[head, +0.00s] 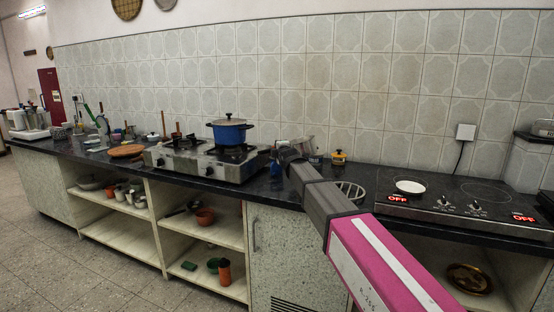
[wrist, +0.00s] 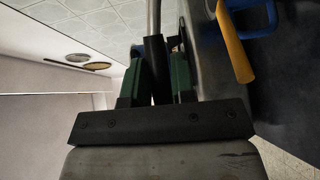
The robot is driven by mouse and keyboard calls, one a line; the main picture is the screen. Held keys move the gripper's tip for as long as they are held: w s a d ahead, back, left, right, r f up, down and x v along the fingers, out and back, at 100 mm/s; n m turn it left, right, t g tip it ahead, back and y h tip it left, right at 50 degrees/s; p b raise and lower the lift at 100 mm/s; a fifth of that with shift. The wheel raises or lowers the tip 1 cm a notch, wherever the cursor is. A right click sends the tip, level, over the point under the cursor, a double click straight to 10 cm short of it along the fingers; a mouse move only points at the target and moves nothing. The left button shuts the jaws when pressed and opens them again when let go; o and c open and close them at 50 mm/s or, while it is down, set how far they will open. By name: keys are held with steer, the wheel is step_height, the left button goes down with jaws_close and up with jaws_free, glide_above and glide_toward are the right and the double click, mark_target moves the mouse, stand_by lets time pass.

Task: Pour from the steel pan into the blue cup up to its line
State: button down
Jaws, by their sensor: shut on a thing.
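My gripper (wrist: 158,70) has green fingers and is shut on a dark handle with a bright steel shaft (wrist: 153,16) running up out of the wrist view. This appears to be the steel pan's handle; the pan's bowl is not clear. In the head view my gripper (head: 286,152) is over the counter, right of the stove, and my arm hides much there. A small blue patch (head: 275,154) beside it may be the blue cup. Its line and contents cannot be seen. The wrist view also shows a blue curved piece (wrist: 262,22) at upper right, which I cannot identify.
A blue pot (head: 229,131) stands on the gas stove (head: 205,160) left of my gripper. A small yellow pot (head: 338,158) stands behind my arm. A white dish (head: 410,187) sits on the cooktop at right. An orange-yellow bar (wrist: 235,45) is close in the wrist view.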

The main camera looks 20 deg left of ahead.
steer(key=shift+a+f+n+g+h, duration=0.2)
steer(key=shift+a+f+n+h, duration=0.1)
steer(key=shift+a+f+n, duration=0.35)
steer(key=shift+a+f+n+g+h, duration=0.25)
steer(key=shift+a+f+n, duration=0.2)
steer(key=shift+a+n, duration=0.3)
stand_by(4.9)
